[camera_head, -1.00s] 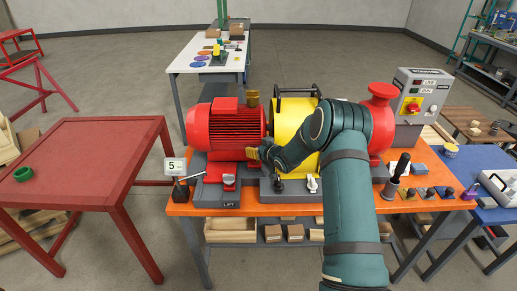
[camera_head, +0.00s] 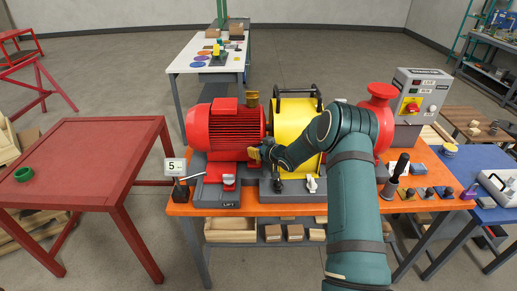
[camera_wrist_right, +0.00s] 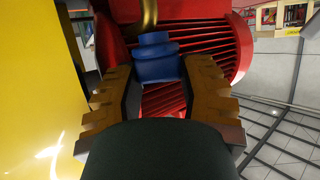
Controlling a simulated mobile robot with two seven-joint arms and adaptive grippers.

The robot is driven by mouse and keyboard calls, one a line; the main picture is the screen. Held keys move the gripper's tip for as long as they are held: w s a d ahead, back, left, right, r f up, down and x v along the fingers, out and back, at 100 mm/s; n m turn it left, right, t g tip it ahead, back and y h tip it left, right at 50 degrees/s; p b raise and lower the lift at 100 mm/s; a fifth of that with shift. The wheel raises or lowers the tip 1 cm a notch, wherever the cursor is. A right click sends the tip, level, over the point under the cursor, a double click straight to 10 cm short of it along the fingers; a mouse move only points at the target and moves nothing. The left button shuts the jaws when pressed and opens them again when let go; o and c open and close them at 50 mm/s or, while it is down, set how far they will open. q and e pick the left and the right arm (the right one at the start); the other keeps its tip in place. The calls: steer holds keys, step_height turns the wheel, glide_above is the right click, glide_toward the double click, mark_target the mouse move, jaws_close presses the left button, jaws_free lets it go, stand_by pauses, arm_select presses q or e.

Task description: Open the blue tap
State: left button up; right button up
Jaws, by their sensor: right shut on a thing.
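The blue tap (camera_wrist_right: 156,62) shows in the right wrist view as a short blue handle below a brass pipe (camera_wrist_right: 148,14), in front of the red ribbed motor (camera_wrist_right: 190,45). My right gripper (camera_wrist_right: 158,74) has its brown toothed fingers on either side of the blue handle and is shut on it. In the head view my right gripper (camera_head: 253,153) is at the motor's front right corner, beside the yellow drum (camera_head: 293,110). The blue tap cannot be made out there, being hidden by the gripper and arm. My left gripper is not in view.
The red motor (camera_head: 228,125) and red pump (camera_head: 379,95) flank the yellow drum on the orange bench (camera_head: 270,209). A gauge sign (camera_head: 175,167), a lever and several small knobs stand along the front. A control box (camera_head: 418,95) stands behind right. The red table (camera_head: 90,150) is mostly clear.

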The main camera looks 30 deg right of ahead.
stand_by(0.3)
steer(key=o, duration=0.9)
step_height(320, 180, up, 10)
